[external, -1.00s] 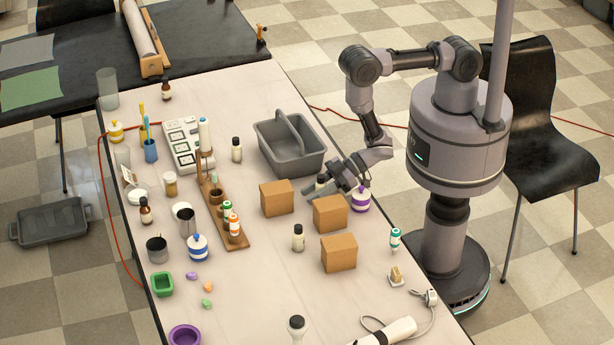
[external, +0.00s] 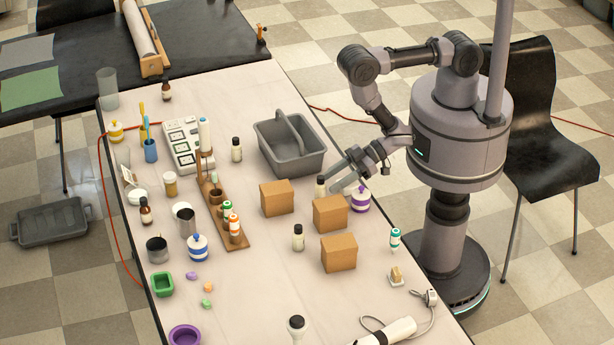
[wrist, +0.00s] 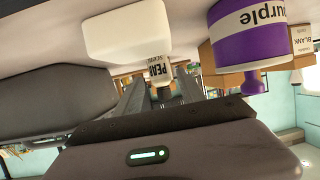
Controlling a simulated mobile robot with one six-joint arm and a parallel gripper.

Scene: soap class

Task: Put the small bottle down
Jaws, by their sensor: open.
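The small bottle (external: 320,187), pale with a dark cap, stands upright on the table behind the middle brown box, which may hide its foot. In the wrist view, which is upside down, a small bottle with a lettered label (wrist: 158,70) and dark cap shows beyond the fingers. My gripper (external: 337,180) is open and empty, just right of the small bottle and apart from it. Its fingers (wrist: 160,95) also show in the wrist view, pointing toward the bottle.
Brown boxes (external: 330,213) stand in front, and a grey caddy (external: 290,146) is behind to the left. A large pale block (wrist: 128,33) is near in the wrist view.

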